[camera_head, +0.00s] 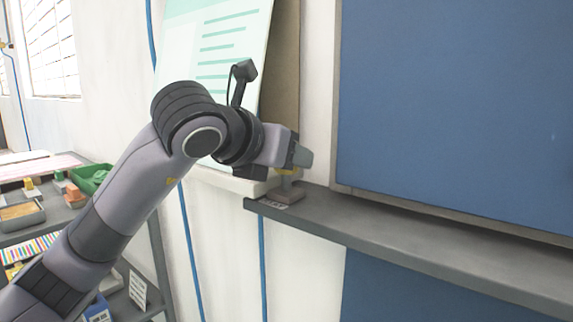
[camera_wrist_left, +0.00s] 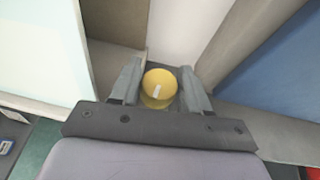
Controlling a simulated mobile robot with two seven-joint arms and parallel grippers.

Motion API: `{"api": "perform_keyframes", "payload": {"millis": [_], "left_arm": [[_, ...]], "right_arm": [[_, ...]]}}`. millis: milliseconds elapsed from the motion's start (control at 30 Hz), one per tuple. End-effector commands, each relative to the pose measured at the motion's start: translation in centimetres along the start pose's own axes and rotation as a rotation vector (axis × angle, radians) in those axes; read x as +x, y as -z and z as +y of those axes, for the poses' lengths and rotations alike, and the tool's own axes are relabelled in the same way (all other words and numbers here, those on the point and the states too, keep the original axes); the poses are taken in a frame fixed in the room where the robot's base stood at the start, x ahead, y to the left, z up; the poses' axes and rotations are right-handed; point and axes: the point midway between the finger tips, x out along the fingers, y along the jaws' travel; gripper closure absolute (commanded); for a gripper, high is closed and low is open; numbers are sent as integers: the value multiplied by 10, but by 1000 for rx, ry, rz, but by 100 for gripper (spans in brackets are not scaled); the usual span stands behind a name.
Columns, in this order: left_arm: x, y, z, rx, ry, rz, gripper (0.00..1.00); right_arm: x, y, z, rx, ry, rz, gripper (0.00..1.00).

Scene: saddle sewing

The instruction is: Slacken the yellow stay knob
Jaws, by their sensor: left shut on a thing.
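The yellow stay knob (camera_wrist_left: 159,84) sits between the two fingers of my left gripper (camera_wrist_left: 160,88) in the left wrist view. It is round, with a pale line mark on its top. In the head view only a sliver of the yellow knob (camera_head: 287,171) shows beneath the fingers of my left gripper (camera_head: 298,158). It stands on a small grey stand (camera_head: 284,192) at the end of the grey ledge. My left gripper is shut on the knob. My right gripper is in neither view.
The grey ledge (camera_head: 430,240) runs right below a large blue panel (camera_head: 455,110). A pale board with green lines (camera_head: 225,50) leans behind my left arm. A shelf at the left holds a green bin (camera_head: 92,178) and several small items.

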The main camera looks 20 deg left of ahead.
Motion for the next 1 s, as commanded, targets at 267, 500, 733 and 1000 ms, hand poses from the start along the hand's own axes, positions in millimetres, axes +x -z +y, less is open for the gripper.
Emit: {"api": "perform_keyframes", "payload": {"millis": [267,500,733,1000], "left_arm": [[0,2,-2,-98,-244,-5,85],[0,0,-1,-185,-455,-6,85],[-1,-1,0,-249,-608,-6,85],[-1,-1,0,-302,-735,-5,85]], "right_arm": [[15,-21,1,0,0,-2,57],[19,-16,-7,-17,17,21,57],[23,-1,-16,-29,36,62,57],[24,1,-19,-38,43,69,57]]}}
